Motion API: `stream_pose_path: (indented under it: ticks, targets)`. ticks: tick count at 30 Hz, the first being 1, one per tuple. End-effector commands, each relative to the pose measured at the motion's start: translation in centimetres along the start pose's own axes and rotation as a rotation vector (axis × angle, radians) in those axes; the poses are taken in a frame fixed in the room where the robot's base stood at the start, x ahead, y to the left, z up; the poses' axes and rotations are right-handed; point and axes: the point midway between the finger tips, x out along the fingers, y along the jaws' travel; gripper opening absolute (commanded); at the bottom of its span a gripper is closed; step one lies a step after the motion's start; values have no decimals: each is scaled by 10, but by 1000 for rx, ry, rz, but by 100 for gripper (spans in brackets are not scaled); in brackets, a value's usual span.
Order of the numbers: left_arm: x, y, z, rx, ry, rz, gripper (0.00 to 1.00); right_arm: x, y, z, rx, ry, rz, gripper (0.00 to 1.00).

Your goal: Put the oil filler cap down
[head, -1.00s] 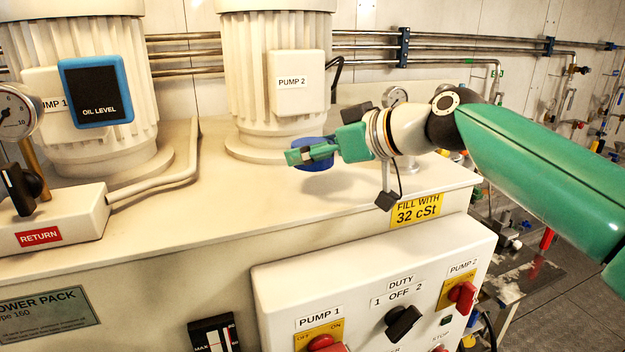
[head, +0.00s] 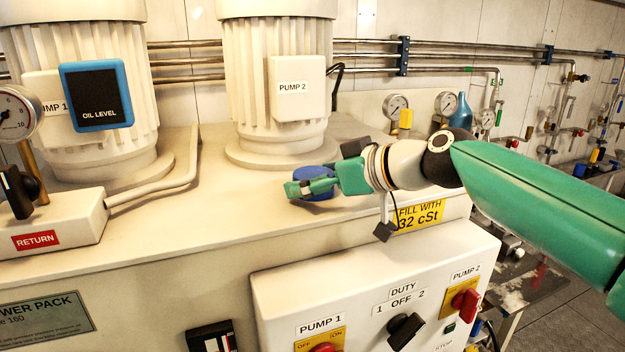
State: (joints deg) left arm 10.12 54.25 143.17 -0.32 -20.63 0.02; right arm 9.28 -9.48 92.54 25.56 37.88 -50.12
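The oil filler cap (head: 316,173) is a round blue cap on the cream top of the power pack (head: 215,205), in front of the Pump 2 motor. My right gripper (head: 298,188) is green and comes in from the right. Its fingers lie across the front of the cap and hide part of it. The fingers look closed around the cap. The cap sits low and appears at the tank top; I cannot tell whether it touches the surface. My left gripper is not in view.
The Pump 2 motor (head: 277,95) stands just behind the cap, and the Pump 1 motor (head: 85,150) is at left. A return block (head: 55,225) is at the left edge. The control box (head: 375,290) with knobs is below in front. The tank top left of the gripper is clear.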

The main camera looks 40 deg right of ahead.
Motion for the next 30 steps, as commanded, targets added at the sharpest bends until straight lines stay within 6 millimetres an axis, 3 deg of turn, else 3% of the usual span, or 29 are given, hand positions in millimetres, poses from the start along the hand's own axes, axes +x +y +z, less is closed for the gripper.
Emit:
stream_pose_path:
  ticks: [13,30]
  targets:
    - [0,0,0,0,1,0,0,-9,1,-2,0,3,2,94]
    - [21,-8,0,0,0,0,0,-110,2,-1,2,1,5,94]
